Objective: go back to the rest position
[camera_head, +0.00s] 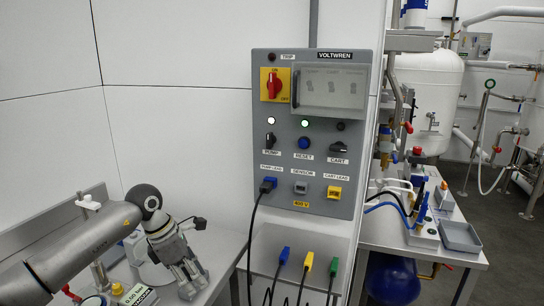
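My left arm comes in from the lower left, and its gripper (195,282) points down over the grey bench at the left. Its two fingers look spread apart with nothing visible between them. The gripper is well clear of the control panel (351,170). My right gripper is not in this view.
Blue (284,255), yellow (308,261) and green (334,266) plugs are below. A bench with a grey tray (460,237) and a white tank (432,95) are right.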

